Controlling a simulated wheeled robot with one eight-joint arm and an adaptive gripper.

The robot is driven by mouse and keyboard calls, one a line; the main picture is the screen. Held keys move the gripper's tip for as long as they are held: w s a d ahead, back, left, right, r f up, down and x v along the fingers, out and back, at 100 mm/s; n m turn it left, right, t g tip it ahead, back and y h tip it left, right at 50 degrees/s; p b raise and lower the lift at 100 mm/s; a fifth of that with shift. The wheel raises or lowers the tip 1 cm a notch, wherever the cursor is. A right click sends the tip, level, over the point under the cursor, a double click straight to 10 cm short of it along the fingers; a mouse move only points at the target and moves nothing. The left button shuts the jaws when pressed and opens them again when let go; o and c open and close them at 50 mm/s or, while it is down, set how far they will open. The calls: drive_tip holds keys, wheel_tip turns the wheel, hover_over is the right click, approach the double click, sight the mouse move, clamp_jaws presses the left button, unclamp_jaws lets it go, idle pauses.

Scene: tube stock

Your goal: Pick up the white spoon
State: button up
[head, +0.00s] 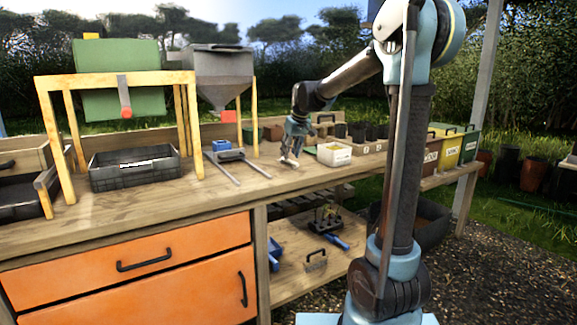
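I cannot make out a white spoon for certain in the head view. My gripper (290,161) points down low over the wooden workbench (235,190), left of a small white box (334,160). A pale shape shows at its fingertips, too small to tell whether it is part of the fingers or a thing there. I cannot tell whether the fingers are open or shut, or whether they touch the bench top.
A blue-and-metal frame with two rails (236,158) lies left of my gripper. Further left are a black crate (133,178), a grey hopper (217,75) and a green drum (120,80) on a wooden stand. Several bins line the right, including a yellow one (446,152).

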drive_tip(key=shift+x, duration=1.85)
drive_tip(key=shift+a, duration=0.1)
clamp_jaws()
